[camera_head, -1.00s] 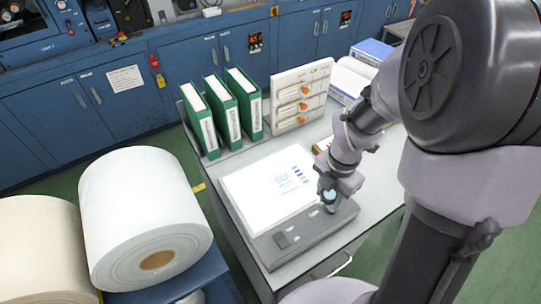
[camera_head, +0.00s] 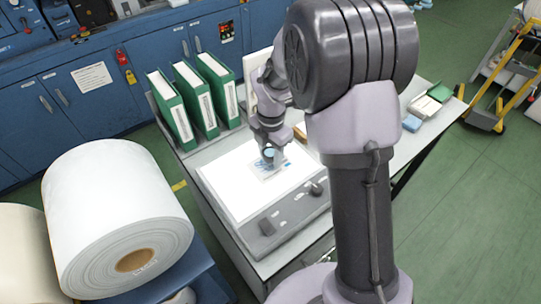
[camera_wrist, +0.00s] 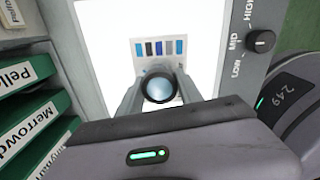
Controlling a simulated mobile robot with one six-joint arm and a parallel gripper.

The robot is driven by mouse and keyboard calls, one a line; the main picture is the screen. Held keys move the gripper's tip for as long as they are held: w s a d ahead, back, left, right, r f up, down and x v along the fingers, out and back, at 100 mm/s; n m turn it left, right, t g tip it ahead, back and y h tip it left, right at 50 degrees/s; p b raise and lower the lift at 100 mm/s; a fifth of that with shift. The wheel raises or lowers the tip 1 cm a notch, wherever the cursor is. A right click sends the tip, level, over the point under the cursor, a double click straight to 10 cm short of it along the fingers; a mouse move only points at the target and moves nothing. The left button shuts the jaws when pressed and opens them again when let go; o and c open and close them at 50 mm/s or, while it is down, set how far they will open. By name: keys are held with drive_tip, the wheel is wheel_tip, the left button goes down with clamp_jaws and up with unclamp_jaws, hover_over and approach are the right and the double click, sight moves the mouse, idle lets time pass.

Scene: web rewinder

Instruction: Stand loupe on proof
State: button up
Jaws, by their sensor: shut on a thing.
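My gripper (camera_head: 270,158) is shut on the loupe (camera_head: 268,152), a small dark-rimmed cylinder with a pale blue lens. In the wrist view the loupe (camera_wrist: 159,87) sits between the two grey fingers, lens facing the camera. The proof (camera_head: 285,171) is a small printed sheet with a row of blue patches, lying on the lit white panel of the light box (camera_head: 240,207). In the wrist view the proof's patches (camera_wrist: 160,47) show just beyond the loupe, whose body covers the sheet's near part. I cannot tell whether the loupe's base touches the proof.
The light box has a knob (camera_head: 316,188) marked low, mid and high. Green binders (camera_head: 193,95) stand behind it on the grey table. A large white roll (camera_head: 115,220) is at the left. Small items (camera_head: 425,108) lie at the table's right end.

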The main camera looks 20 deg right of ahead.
drive_tip(key=shift+r, duration=0.1)
drive_tip(key=o, duration=1.4)
drive_tip(key=shift+f, duration=0.2)
drive_tip(key=shift+c, duration=0.2)
